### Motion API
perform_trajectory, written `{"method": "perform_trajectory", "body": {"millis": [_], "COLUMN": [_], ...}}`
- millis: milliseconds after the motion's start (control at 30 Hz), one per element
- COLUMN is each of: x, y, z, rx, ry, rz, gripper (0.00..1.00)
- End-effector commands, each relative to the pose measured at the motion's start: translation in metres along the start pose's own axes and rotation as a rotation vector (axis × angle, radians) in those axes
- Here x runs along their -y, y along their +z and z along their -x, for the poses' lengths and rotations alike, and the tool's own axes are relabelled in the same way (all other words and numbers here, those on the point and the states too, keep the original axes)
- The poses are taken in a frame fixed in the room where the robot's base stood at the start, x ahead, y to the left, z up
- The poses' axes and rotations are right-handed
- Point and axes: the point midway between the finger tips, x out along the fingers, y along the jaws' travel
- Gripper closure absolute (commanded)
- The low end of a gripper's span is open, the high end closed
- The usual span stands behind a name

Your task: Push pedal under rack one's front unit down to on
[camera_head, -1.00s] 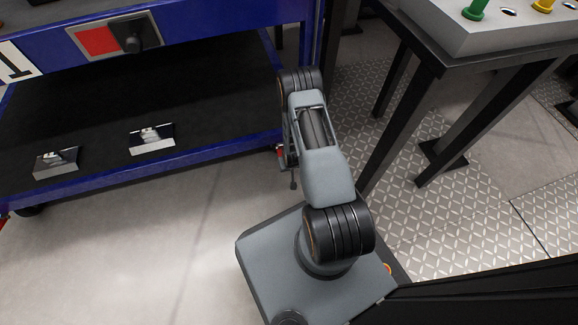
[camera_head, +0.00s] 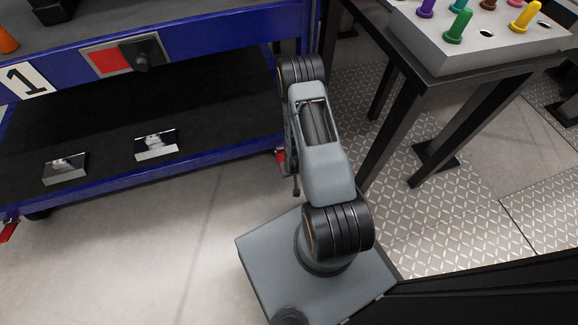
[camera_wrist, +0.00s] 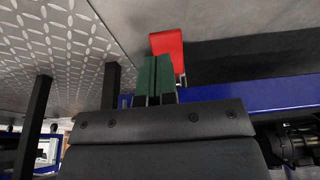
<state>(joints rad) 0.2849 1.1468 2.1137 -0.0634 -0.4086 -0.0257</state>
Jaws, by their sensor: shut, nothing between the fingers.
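Rack one is a blue cart (camera_head: 226,158) with a white "1" sign (camera_head: 25,81), on the left in the head view. A red pedal (camera_head: 281,159) shows at its lower right corner, partly hidden by my arm. In the wrist view the red pedal (camera_wrist: 169,47) sticks out past the blue edge of the rack (camera_wrist: 245,92). My gripper (camera_wrist: 158,62) is shut and empty. Its green fingers overlap the pedal's left part in that view; I cannot tell whether they touch it. The gripper is hidden in the head view. Whether the pedal is up or down is unclear.
Another red pedal (camera_head: 9,231) is at the rack's lower left corner. A red panel with a black knob (camera_head: 125,55) is on the rack. Two small metal blocks (camera_head: 156,146) lie on its lower shelf. A dark-legged table (camera_head: 428,80) with coloured pegs stands close on the right.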

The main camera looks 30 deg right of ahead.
Motion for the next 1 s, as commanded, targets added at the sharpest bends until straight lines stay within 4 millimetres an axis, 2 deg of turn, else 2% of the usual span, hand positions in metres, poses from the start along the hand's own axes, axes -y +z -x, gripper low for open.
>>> {"method": "perform_trajectory", "body": {"millis": [33, 100, 300, 1000], "x": [0.0, 0.0, 0.0, -0.001], "y": [0.003, 0.008, 0.016, 0.019], "z": [0.011, 0.018, 0.032, 0.035], "rx": [0.0, 0.001, -0.001, -0.001], "ry": [0.0, 0.0, 0.0, 0.001], "rz": [0.0, 0.0, 0.0, -0.001], "gripper": [1.0, 1.0, 1.0, 1.0]}}
